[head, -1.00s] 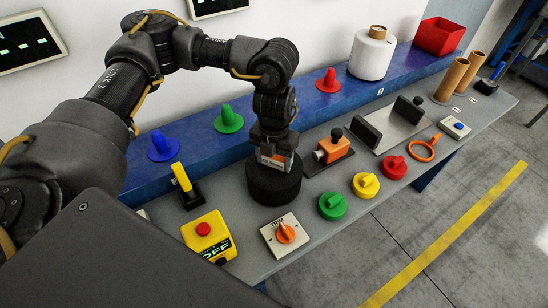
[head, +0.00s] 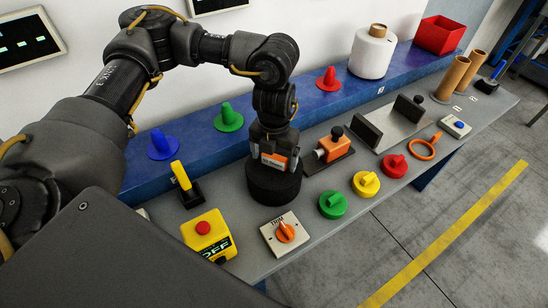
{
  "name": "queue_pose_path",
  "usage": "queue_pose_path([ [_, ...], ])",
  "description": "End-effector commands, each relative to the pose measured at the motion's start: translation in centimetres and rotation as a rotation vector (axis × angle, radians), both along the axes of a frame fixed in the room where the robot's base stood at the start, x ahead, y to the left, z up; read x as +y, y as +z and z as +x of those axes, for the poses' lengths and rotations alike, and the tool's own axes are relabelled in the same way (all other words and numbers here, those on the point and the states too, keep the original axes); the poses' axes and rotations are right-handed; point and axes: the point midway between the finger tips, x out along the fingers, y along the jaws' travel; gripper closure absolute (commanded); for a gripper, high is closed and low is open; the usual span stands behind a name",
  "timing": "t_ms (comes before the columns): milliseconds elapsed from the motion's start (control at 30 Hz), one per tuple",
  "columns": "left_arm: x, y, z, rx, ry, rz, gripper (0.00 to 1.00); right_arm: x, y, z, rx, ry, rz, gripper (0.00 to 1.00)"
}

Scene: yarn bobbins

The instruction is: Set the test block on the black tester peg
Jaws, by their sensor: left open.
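Another black knob (head: 418,99) stands at the fixture with two black uprights (head: 366,132). Which one is the tester peg is unclear. My right gripper is out of view.
Green (head: 332,205), yellow (head: 366,185) and red (head: 394,166) knobs line the front edge. A yellow stop box (head: 207,235) and a switch plate (head: 285,236) stand nearer. Coloured cones and a white bobbin (head: 372,55) stand on the blue ledge (head: 200,138) behind.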

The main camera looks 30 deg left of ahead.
Motion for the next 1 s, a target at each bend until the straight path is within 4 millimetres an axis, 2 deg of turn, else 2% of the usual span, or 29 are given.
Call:
queue_pose_path([
  [300, 0.0, 6.1, 0.2, -0.009, 0.001, 0.001, 0.11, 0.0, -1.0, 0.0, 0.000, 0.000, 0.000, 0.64],
  [500, 0.0, 9.0, 0.2, -0.006, 0.001, 0.000, 0.11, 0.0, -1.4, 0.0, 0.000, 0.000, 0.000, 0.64],
  [667, 0.0, 9.9, 0.1, -0.004, 0.001, 0.000, 0.11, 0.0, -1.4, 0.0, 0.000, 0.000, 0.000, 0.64],
  [1000, 0.0, 10.0, 0.1, -0.003, 0.001, 0.000, 0.11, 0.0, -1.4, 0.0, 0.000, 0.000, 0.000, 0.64],
])
